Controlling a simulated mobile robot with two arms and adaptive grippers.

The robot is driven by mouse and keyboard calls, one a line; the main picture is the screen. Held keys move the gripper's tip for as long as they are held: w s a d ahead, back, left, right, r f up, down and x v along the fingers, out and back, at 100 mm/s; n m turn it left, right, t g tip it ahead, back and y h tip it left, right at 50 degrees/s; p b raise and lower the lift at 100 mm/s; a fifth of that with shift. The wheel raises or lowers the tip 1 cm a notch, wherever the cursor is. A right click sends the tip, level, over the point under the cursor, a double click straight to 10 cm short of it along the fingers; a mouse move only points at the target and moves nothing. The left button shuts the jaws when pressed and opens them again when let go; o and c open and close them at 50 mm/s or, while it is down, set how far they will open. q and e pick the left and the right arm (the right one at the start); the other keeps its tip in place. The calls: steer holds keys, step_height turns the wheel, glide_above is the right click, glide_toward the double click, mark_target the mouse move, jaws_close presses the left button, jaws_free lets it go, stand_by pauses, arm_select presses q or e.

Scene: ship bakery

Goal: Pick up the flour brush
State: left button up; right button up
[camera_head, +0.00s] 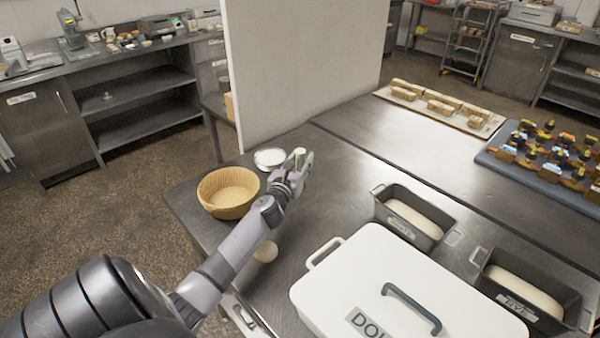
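My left arm reaches from the lower left over the near steel table. Its gripper (302,160) is low over the table, close to the white partition. A small pale object (299,153) shows at its fingers. I cannot tell whether this is the flour brush or whether the fingers are closed on it. No flour brush can be made out clearly elsewhere. My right gripper is out of view.
Left of the gripper are a round white dish (269,157) and a wicker basket (229,190). A dough ball (266,251) lies nearer. A white lidded box (375,275) and two dough-filled tins (412,214) (528,285) stand right. Bare steel lies between gripper and tins.

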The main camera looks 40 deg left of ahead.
arm_select(q)
jaws_close()
stand_by(0.4)
